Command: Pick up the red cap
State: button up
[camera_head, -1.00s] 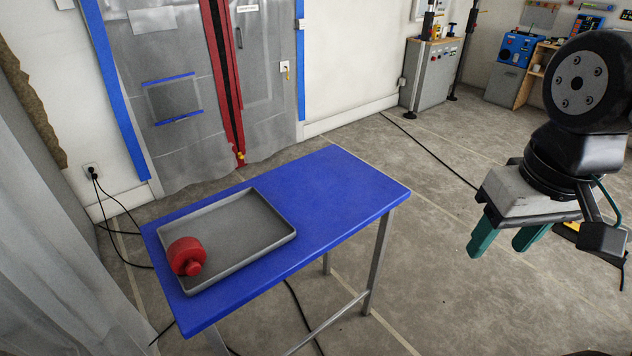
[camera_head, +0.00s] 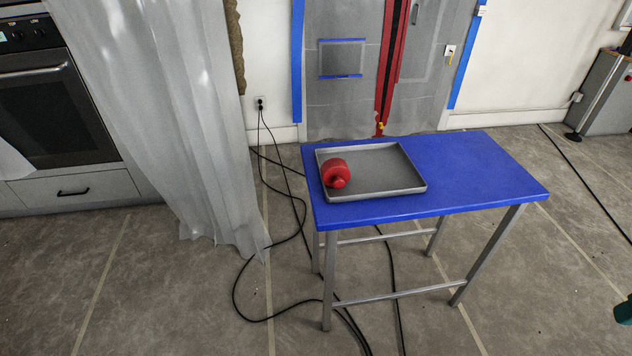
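The red cap (camera_head: 335,173) lies in the left part of a grey tray (camera_head: 405,188), with its small knob toward the front right. The tray rests on the left half of a blue table (camera_head: 480,180). Only a small green piece of my gripper (camera_head: 624,311) shows at the right edge, well apart from the table and the cap. Its fingertips cannot both be seen, so its opening is not shown.
Black cables (camera_head: 241,290) run across the floor left of and under the table. A grey plastic curtain (camera_head: 190,130) hangs at the left beside an oven (camera_head: 55,95). A plastic-covered door with a red zip stands behind the table. The table's right half is clear.

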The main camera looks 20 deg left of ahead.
aim_at(334, 172)
jog(key=u, duration=0.6)
jog(key=i, duration=0.45)
jog(key=u, duration=2.5)
jog(key=i, duration=1.55)
jog(key=z, duration=2.3)
